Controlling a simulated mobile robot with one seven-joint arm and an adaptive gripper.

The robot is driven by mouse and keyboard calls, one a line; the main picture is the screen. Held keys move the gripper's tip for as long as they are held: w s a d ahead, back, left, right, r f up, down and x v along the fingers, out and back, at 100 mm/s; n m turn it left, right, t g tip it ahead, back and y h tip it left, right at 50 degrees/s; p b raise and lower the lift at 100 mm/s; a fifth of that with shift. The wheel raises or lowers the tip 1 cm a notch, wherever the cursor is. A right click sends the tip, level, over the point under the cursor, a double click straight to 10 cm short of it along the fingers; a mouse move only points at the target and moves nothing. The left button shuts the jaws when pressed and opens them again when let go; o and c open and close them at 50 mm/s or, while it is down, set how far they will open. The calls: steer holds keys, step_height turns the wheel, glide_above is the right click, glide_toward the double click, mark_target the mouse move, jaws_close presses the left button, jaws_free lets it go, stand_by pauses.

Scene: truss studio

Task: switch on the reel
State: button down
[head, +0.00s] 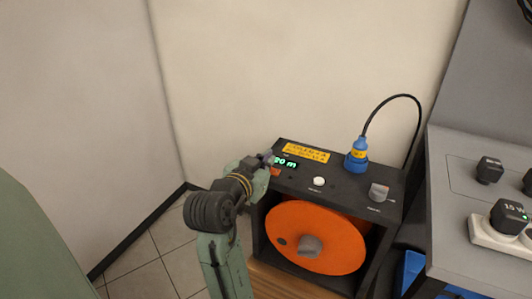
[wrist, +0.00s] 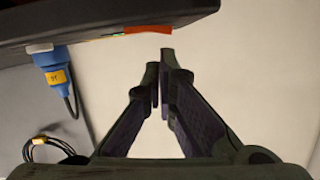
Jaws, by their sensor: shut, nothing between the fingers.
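The reel is a black box (head: 345,181) with an orange drum (head: 318,238) and a grey hub knob in its open front. Its sloped top carries a green lit display (head: 285,163) ending in "0 m", a yellow label (head: 306,153), a white button (head: 319,181) and a grey knob (head: 378,192). A small orange-red part (head: 275,172), perhaps a switch, sits at the top's left edge, partly hidden by my gripper (head: 268,160). In the wrist view this orange-red part (wrist: 148,29) shows just beyond the fingertips of my shut, empty gripper (wrist: 160,58). I cannot tell whether they touch.
A blue plug (head: 357,156) with a black cable (head: 395,98) stands on the reel's top; it also shows in the wrist view (wrist: 55,75). A grey console (head: 460,165) with black plugs stands to the right. A bare wall (head: 290,70) rises behind.

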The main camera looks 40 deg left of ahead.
steer(key=shift+f, duration=0.25)
